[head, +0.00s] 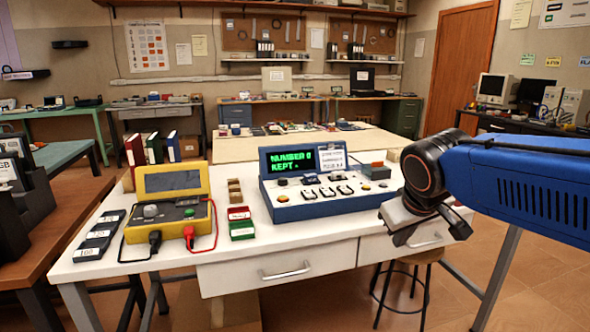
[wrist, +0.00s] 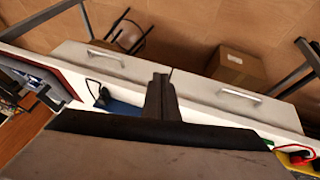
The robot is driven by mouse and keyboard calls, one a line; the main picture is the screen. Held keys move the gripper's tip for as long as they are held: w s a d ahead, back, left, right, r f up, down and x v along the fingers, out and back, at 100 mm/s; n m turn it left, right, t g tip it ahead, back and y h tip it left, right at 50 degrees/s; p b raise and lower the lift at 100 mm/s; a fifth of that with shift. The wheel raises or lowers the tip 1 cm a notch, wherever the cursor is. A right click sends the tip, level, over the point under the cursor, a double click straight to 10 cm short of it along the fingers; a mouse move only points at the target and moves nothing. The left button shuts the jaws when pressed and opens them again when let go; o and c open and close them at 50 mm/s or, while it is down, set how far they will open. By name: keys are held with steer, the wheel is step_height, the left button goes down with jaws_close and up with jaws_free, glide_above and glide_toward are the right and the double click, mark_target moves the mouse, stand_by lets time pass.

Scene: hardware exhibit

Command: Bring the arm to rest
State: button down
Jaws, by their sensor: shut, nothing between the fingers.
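My blue arm (head: 535,185) reaches in from the right in the head view. My gripper (head: 428,234) hangs at its end, over the right front part of the white table (head: 225,278). In the wrist view my gripper (wrist: 160,88) is shut and empty, pointing toward the table's front edge and drawers. The blue console (head: 318,208) stands left of my gripper in the head view, apart from it. Its green screen text (head: 291,158) reads "NUMBER 0 KEPT". Part of the table behind my gripper is hidden.
A yellow meter (head: 170,198) with black and red leads stands left on the table, beside dark labelled blocks (head: 100,236). Small red and green trays (head: 241,223) lie between meter and console. A stool (head: 410,268) stands under the table; a cardboard box (wrist: 237,68) is on the floor.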

steer(key=s+d+f+m, duration=0.1)
steer(key=s+d+f, duration=0.1)
steer(key=s+f, duration=0.3)
steer(key=s+d+f+m+g+y, duration=0.1)
steer(key=s+f, duration=0.5)
steer(key=s, duration=0.6)
steer(key=shift+s+d+f+m, duration=0.3)
steer(key=shift+d+m, duration=0.4)
steer(key=shift+d, duration=0.65)
